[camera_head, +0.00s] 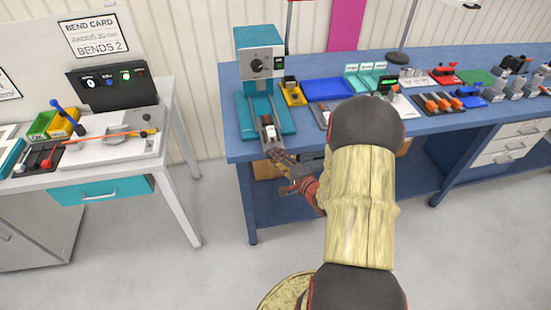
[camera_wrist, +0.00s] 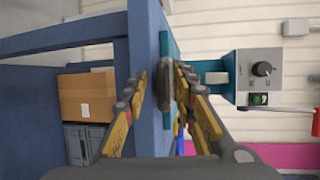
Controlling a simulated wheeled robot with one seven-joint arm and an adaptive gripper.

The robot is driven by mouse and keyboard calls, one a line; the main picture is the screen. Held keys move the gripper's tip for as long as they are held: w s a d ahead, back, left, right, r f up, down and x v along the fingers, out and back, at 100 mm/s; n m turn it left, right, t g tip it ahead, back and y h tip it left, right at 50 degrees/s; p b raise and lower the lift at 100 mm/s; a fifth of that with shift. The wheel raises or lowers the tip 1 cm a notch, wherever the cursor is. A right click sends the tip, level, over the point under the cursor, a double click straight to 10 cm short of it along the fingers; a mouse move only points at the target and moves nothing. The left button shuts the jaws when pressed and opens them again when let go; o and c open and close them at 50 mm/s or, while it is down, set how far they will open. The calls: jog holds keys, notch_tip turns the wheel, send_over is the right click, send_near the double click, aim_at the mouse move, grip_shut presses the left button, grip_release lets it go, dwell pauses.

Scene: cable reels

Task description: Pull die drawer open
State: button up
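My gripper (camera_head: 279,160) is at the front edge of the blue bench, just in front of the teal press (camera_head: 262,65). In the wrist view its two fingers (camera_wrist: 161,78) are apart, on either side of a dark rounded bar (camera_wrist: 165,86) at the bench edge. I cannot tell whether they touch it. In the head view a small grey block with a white label (camera_head: 269,133) sits on the press base above my fingers. A shut teal drawer (camera_head: 75,194) with a pale handle is under the table at left. No visible marking shows which part is the die drawer.
The blue bench (camera_head: 238,150) carries a yellow bin (camera_head: 292,93), a blue tray (camera_head: 328,89) and several tools to the right. A cardboard box (camera_wrist: 87,97) is under the bench. Open floor lies between the bench and the left table.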

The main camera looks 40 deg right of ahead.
jog(key=v, duration=1.1)
jog(key=shift+s, duration=0.3)
jog(key=shift+f, duration=0.1)
jog(key=s+d+f+n+g+h, duration=0.1)
jog(key=s+d+f+n+g, duration=0.15)
jog(key=f, duration=0.25)
jog(key=s+d+f+n+g, duration=0.1)
jog(key=s+f+g, duration=0.2)
jog(key=f, duration=0.2)
jog(key=s+d+n+g+h, duration=0.1)
jog(key=s+d+n+g, duration=0.25)
jog(key=s+g, duration=0.45)
jog(key=w+a+r+n+t+y, duration=0.1)
jog(key=a+r+n, duration=0.5)
jog(key=a+r, duration=0.9)
jog(key=w+a+r+n+t+y, duration=0.2)
jog(key=a+r+n, duration=0.5)
jog(key=a+r, duration=0.8)
jog(key=w+a+y, duration=0.1)
jog(key=w+a, duration=0.1)
jog(key=a, duration=0.3)
jog(key=shift+w+r+n, duration=0.3)
jog(key=shift+w+r, duration=0.05)
